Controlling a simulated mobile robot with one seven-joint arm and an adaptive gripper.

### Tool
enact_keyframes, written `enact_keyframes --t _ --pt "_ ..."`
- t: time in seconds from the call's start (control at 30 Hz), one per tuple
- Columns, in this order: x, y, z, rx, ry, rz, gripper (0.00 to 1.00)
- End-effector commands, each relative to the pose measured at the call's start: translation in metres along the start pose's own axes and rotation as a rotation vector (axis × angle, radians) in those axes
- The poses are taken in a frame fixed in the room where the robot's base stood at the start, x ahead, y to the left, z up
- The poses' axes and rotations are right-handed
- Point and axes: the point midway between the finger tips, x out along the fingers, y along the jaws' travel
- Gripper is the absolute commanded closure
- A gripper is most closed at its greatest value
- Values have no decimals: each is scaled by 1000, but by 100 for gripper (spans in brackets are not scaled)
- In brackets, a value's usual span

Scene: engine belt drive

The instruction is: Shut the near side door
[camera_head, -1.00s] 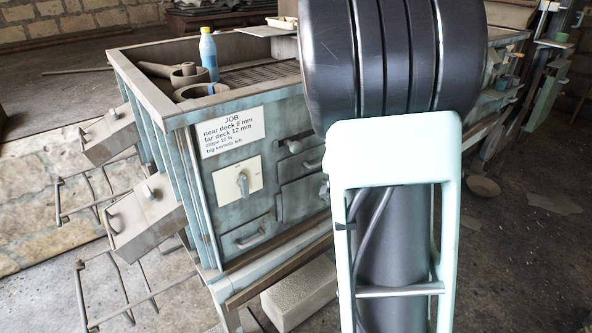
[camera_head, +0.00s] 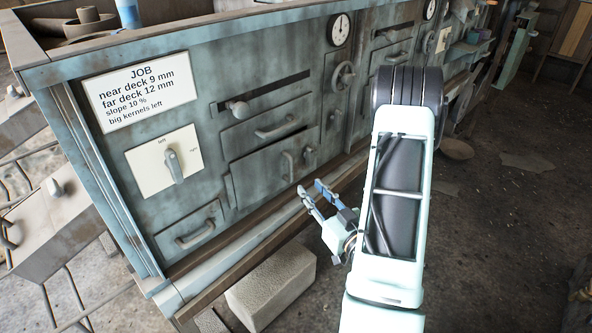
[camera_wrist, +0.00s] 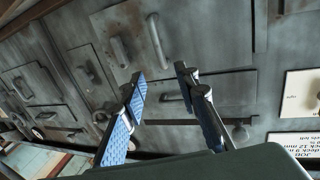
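The near side door (camera_head: 262,177) is most likely the low panel with an upright bar handle (camera_head: 288,166) in the machine's blue-grey side. Its lower left edge seems to stand slightly proud of the side, but I cannot tell how far it is open. A small knob (camera_head: 310,155) sits to the right of the handle. My gripper (camera_head: 311,188) is in front of and below the panel's right part, apart from it. In the wrist view my gripper (camera_wrist: 160,76) has its two blue-padded fingers spread and empty, with a bar handle (camera_wrist: 157,40) beyond them.
A drawer front (camera_head: 265,128) and a slot with a knob (camera_head: 238,107) are above the panel. A dial plate (camera_head: 164,162) and the JOB sign (camera_head: 146,91) are to its left. A ledge (camera_head: 240,250) and a pale block (camera_head: 270,288) lie below.

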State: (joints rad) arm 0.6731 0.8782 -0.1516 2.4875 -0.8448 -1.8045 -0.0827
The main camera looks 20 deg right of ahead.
Motion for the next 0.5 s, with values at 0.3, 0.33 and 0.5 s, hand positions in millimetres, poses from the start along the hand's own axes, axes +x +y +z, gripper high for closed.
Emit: enact_keyframes --t 0.3,0.33,0.5 --pt "56 -1 -1 -4 3 -4 71" --pt "62 -1 -1 -5 2 -3 71" --pt "88 -1 -1 -4 2 -3 71"
